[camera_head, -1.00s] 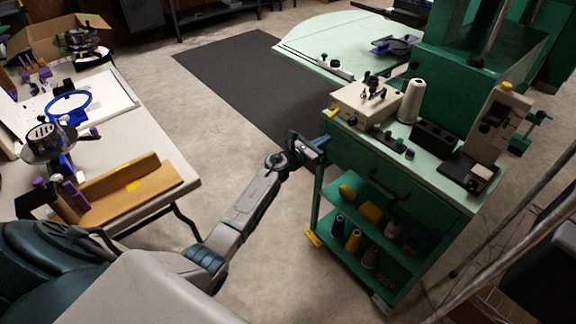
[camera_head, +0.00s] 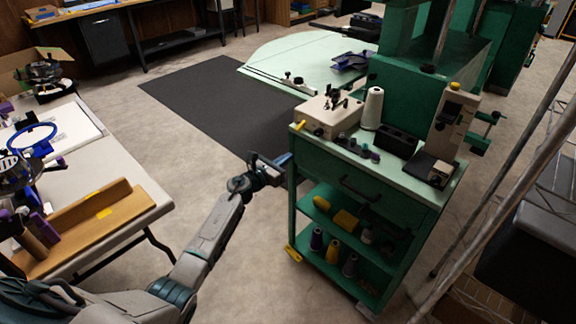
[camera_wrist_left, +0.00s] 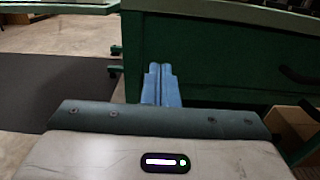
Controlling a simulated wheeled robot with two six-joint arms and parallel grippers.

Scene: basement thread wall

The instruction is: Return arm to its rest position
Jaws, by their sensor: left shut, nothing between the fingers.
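My left arm (camera_head: 212,232) reaches out from the lower left in the head view. Its gripper (camera_head: 283,161) is beside the left side of the green cart, near the cart's upper left corner. In the left wrist view the two blue fingers (camera_wrist_left: 161,84) lie together, shut with nothing between them. The green cart's side panel (camera_wrist_left: 225,62) stands just beyond the fingers; I cannot tell whether they touch it. My right gripper is not in view.
The green cart (camera_head: 350,185) carries a beige machine (camera_head: 325,115), a white thread cone (camera_head: 373,108) and, on lower shelves, several spools. A white table (camera_head: 120,165) stands left with a cardboard tray (camera_head: 85,228). Bare floor (camera_head: 190,120) and a dark mat (camera_head: 215,90) lie between.

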